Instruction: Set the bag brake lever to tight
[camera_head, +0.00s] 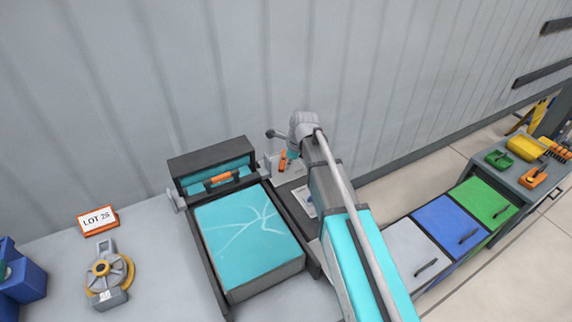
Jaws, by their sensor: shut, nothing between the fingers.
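My gripper (297,146) is at the far end of my arm, close to the grey wall and just right of the dark case. It is shut and empty, and my wrist hides most of it. A dark rounded knob (271,134) on a short stem shows just left of my wrist. I cannot tell for sure whether this knob is the bag brake lever, or whether my gripper touches it. An upright orange piece (283,161) shows just below my wrist. No lever position marking is readable.
A dark case (212,158) with a teal slab (247,232) and orange handle stands on the grey table. A grey-and-yellow round device (108,271), a "LOT 25" sign (98,220) and blue bin (22,275) are left. Grey, blue and green lidded bins (448,225) are right.

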